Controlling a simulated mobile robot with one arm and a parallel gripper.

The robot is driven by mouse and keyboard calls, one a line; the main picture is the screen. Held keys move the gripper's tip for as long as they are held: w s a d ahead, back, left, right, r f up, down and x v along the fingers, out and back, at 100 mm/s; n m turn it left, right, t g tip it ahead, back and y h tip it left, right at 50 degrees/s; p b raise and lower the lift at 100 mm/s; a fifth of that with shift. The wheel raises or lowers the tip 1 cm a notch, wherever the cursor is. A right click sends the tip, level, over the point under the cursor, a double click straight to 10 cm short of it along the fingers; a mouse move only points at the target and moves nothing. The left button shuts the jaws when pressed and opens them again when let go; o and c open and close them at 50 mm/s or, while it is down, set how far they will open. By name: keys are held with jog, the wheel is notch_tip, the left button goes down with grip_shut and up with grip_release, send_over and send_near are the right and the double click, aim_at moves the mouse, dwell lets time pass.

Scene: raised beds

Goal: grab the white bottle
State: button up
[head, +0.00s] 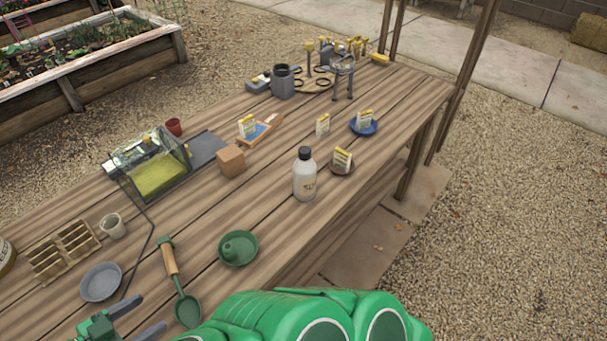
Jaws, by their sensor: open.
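The white bottle (304,181) stands upright on the wooden table near its right edge, with a black cap and a small label on its front. My gripper (153,311) is at the lower left of the head view, with its two grey fingers apart and nothing seen between them. It is well to the left of and nearer than the bottle, not touching it. A small brown dish with a yellow-and-white packet (342,160) is close to the bottle's right side.
A cardboard-coloured box (231,160) stands left of the bottle. A green saucer (250,257) and a green trowel (187,308) lie between gripper and bottle. A grey dish (101,283) is near the gripper. The table top just in front of the bottle is clear.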

jog(key=o, duration=0.3)
jog(key=shift+w, duration=0.1)
